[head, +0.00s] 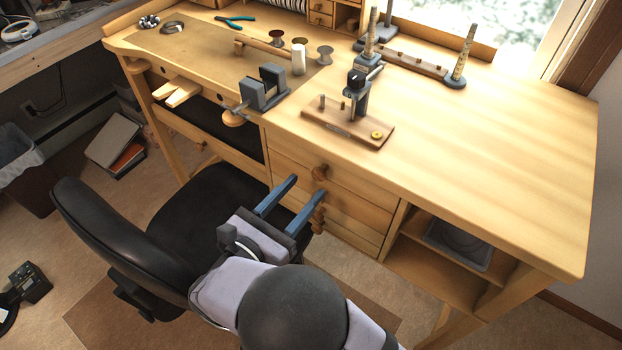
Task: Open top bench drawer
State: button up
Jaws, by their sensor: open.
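The wooden workbench (480,160) has a stack of drawers in its front, below the right half of the top. The top drawer (290,158) looks closed, with a round wooden knob (320,172) near its right end. More knobs (319,198) sit below it on the lower drawers; the lowest is partly hidden by my gripper. My gripper (306,196) is open, with two blue fingers pointing up and right toward the drawer fronts. In the picture its fingertips lie just left of and below the top knob. Nothing shows between the fingers. I cannot tell the gap in depth to the knobs.
A black office chair (100,235) stands left of my arm, close to the bench. A vise (263,90) and a wooden tool stand (345,125) are on the bench top. An open shelf with a grey tray (458,245) is right of the drawers.

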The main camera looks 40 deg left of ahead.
aim_at(317, 176)
jog(key=shift+w, duration=2.05)
